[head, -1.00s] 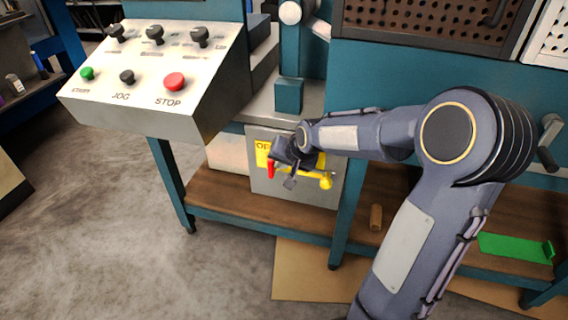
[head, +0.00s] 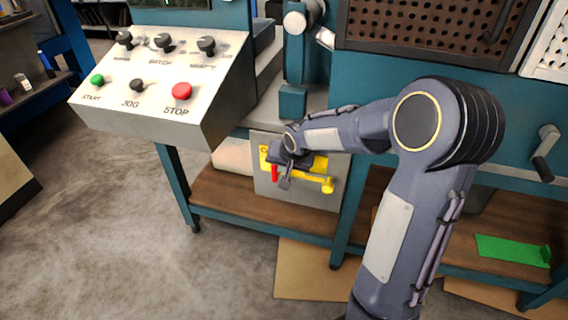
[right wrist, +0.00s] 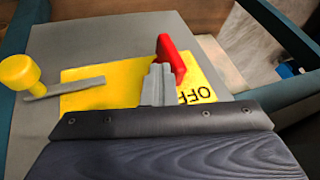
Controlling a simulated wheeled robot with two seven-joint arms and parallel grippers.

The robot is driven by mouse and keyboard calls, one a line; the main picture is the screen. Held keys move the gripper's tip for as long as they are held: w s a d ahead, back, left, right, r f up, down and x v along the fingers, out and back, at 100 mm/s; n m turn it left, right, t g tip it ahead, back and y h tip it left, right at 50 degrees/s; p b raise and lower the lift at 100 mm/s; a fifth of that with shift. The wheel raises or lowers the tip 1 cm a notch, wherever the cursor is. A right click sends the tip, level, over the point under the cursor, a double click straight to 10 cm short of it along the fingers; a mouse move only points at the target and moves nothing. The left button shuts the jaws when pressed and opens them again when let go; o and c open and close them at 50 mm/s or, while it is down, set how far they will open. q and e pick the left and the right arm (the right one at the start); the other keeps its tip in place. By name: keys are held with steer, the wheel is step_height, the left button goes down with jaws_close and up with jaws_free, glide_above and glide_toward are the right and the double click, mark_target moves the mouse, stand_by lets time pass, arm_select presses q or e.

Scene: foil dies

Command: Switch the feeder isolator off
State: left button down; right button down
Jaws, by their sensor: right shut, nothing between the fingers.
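The feeder isolator is a grey box (head: 300,197) low under the bench, with a yellow plate (right wrist: 100,82) on its front marked OFF. A red handle (head: 274,172) hangs down at the left of the plate; it also shows in the right wrist view (right wrist: 172,58). A yellow knob (head: 327,185) on a short bar is at the right end; it also shows in the right wrist view (right wrist: 18,73). My right gripper (head: 286,183) is shut and empty, its fingertips close beside the red handle; I cannot tell whether they touch. My left gripper is out of view.
A sloped control panel (head: 150,118) with knobs and START, JOG and STOP buttons stands above left of the isolator. The floor (head: 120,240) at left is clear.

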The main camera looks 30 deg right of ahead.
mark_target(273, 166)
steer(key=w+a+g+h+p, duration=0.1)
steer(key=g+p, duration=0.1)
steer(key=w+a+r+n+g+h+p, duration=0.1)
steer(key=g+h+p, duration=0.1)
steer(key=p, duration=0.1)
steer(key=shift+w+h, duration=0.1)
steer(key=shift+h, duration=0.2)
steer(key=shift+w+a+f, duration=0.3)
steer(key=shift+w+a, duration=0.15)
steer(key=shift+w, duration=0.1)
steer(key=shift+w+a+f, duration=0.25)
steer(key=shift+w+a, duration=0.2)
steer(key=shift+w, duration=0.1)
stand_by(0.7)
